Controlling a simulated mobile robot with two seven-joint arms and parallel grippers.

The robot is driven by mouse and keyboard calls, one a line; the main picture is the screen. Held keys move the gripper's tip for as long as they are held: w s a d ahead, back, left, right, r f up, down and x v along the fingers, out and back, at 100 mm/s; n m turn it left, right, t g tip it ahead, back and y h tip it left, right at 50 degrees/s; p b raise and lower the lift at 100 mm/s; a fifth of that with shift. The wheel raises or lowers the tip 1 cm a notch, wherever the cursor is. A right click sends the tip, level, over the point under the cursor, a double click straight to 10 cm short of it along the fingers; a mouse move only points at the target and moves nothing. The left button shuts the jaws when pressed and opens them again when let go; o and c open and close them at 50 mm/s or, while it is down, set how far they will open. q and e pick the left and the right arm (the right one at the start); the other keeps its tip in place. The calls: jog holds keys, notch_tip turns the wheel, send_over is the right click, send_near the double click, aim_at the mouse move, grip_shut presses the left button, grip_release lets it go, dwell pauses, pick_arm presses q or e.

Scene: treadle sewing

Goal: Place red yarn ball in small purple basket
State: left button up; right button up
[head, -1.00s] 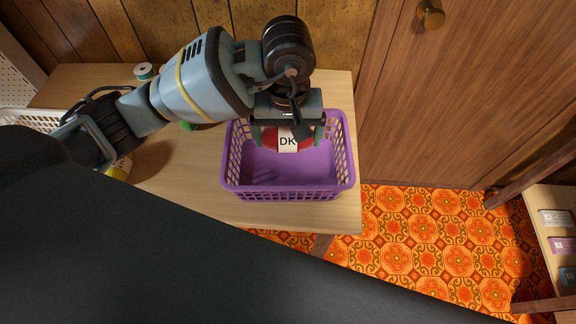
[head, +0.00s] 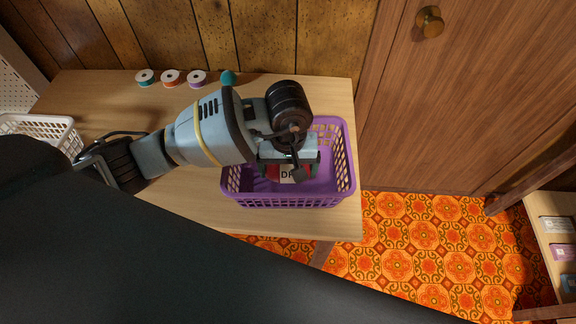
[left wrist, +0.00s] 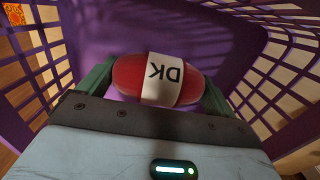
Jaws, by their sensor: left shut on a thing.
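The red yarn ball (left wrist: 194,77) has a white band marked "DK" and shows between the green fingers of my left gripper (left wrist: 160,85) in the left wrist view. The gripper is shut on it. In the head view my left gripper (head: 288,172) is inside the small purple basket (head: 335,185), and the yarn (head: 291,175) is mostly hidden under it. The basket's purple floor and slatted walls (left wrist: 270,80) surround the yarn in the left wrist view. I cannot tell whether the yarn touches the floor. My right gripper is not in view.
The basket stands at the right end of the wooden table (head: 170,205). A white basket (head: 62,127) stands at the left. Several thread spools (head: 171,77) and a teal ball (head: 228,77) line the back edge. A cabinet with a knob (head: 430,18) is at the right.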

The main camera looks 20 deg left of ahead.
pick_arm(q)
jog(key=shift+f, duration=0.2)
jog(key=o, duration=0.7)
jog(key=shift+c, duration=0.2)
jog(key=shift+r, duration=0.15)
notch_tip(320, 180, up, 12)
jog(key=shift+r, duration=0.1)
